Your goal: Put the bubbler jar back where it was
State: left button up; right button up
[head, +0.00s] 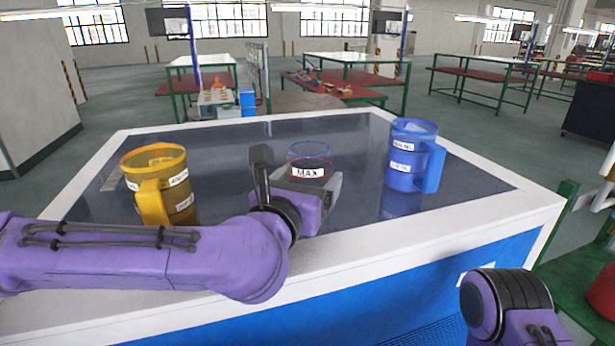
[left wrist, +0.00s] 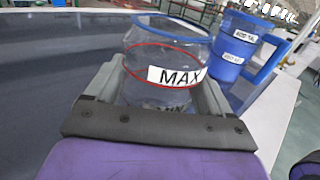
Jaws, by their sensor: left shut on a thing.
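The bubbler jar (head: 309,154) is a clear cylinder with a blue rim, a red line and a white MAX label. It is at the middle of the dark table top in the head view, and it also fills the centre of the left wrist view (left wrist: 165,55). My left gripper (head: 309,180) is shut on the jar, with one finger on each side of it in the left wrist view. The jar looks upright; its base is partly hidden by the gripper, so I cannot tell whether it touches the table. My right arm shows at the lower right, but its gripper is out of view.
A yellow mug (head: 158,172) stands to the left of the jar and a blue mug (head: 408,160) to the right, both labelled. The white-rimmed table (head: 470,220) has free dark surface around the jar. Green-framed workbenches stand farther back.

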pick_arm(q)
jog(key=shift+s, duration=0.1)
jog(key=shift+f+b, duration=0.2)
jog(key=shift+b, duration=0.1)
jog(key=o, duration=1.2)
jog(key=shift+r+p, duration=0.3)
jog(key=shift+p, duration=0.05)
jog(key=b+v, duration=0.2)
jog(key=v, duration=1)
jog(key=shift+a+f+b, duration=0.1)
jog(key=shift+b, duration=0.3)
